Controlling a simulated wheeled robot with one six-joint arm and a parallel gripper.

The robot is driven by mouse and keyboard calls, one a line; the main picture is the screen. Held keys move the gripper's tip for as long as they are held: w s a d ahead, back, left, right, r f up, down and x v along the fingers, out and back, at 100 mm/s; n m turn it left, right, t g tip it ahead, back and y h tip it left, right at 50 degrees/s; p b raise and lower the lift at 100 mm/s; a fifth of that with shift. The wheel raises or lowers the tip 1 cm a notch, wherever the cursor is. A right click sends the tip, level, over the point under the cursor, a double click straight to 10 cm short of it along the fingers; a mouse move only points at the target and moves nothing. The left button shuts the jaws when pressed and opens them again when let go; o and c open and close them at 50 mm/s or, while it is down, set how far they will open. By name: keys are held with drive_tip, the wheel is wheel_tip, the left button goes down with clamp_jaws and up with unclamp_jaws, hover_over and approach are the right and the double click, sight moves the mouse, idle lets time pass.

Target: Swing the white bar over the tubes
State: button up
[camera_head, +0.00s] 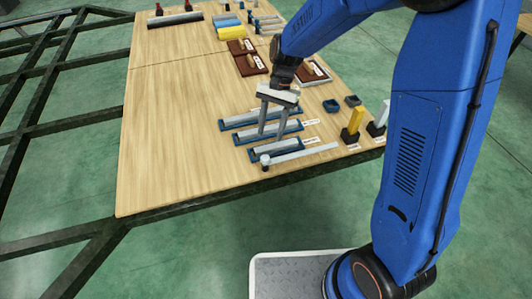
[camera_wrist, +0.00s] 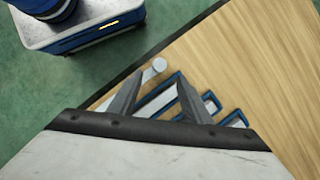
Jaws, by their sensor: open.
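The white bar (camera_head: 310,153) lies along the front edge of the wooden table, its round end post at its left end. The round white end (camera_wrist: 159,65) shows in the wrist view just beyond the fingertips. Several grey tubes (camera_head: 248,117) lie in blue trays behind the bar, side by side. The trays (camera_wrist: 178,77) also show in the wrist view, partly hidden by the fingers. My gripper (camera_head: 271,137) is open, pointing down over the trays. In the wrist view its fingers (camera_wrist: 162,86) are apart with nothing held between them.
A yellow-handled tool (camera_head: 352,124) and a white one stand at the table's right corner. Small dark blue boxes (camera_head: 332,106) sit behind them. Brown boards (camera_head: 247,57) and a yellow block (camera_head: 231,34) lie farther back. The left half of the wooden table (camera_head: 165,130) is clear.

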sight(265, 158)
drive_tip(key=x, duration=0.9)
drive_tip(key=shift+s+f, duration=0.15)
drive_tip(key=shift+f, duration=0.05)
drive_tip(key=shift+c, duration=0.2)
clamp_jaws()
